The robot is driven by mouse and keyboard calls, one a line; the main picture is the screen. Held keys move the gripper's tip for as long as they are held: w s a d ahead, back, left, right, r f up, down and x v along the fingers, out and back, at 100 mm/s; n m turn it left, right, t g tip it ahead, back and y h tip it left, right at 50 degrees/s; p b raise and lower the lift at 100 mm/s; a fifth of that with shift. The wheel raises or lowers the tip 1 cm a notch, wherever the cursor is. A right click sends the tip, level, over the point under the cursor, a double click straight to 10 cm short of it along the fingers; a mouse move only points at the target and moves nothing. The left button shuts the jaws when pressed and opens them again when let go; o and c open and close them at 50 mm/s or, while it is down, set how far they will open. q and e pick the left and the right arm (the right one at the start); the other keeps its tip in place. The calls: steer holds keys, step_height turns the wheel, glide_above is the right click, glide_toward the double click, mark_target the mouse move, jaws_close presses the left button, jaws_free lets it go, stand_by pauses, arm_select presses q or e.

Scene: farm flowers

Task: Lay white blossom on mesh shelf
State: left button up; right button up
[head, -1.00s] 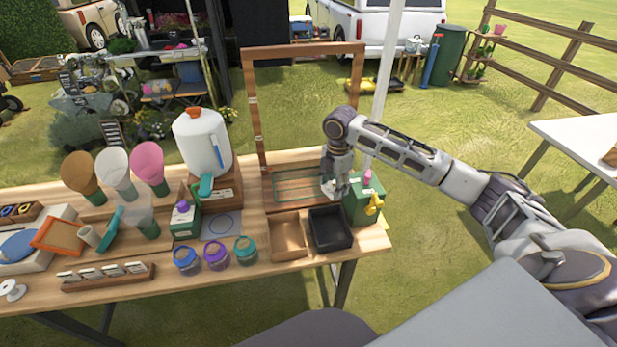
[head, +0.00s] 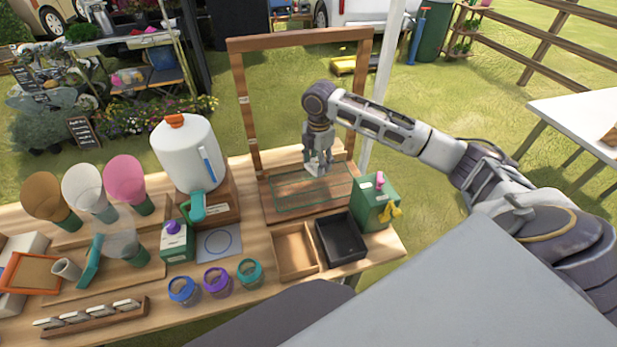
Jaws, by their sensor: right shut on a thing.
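My right gripper (head: 317,170) points down over the back part of the mesh shelf (head: 300,196), a green-edged mesh panel at the foot of the upright wooden frame. It is shut on a small pale thing at its fingertips, which looks like the white blossom (head: 318,171). The fingers hide most of the blossom, and I cannot tell if it touches the shelf. My left gripper is out of view.
The tall wooden frame (head: 236,100) rises around the shelf. A green box (head: 376,210) stands to its right. In front are a tan tray (head: 294,272) and a black tray (head: 340,262). A white jug (head: 186,155) stands to the left.

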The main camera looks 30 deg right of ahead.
steer(key=shift+w, duration=0.6)
steer(key=shift+s, duration=0.2)
glide_above(315, 186)
steer(key=shift+f, duration=2.5)
steer(key=shift+s+f, duration=0.1)
steer(key=shift+f, duration=2.4)
steer(key=shift+p, duration=0.3)
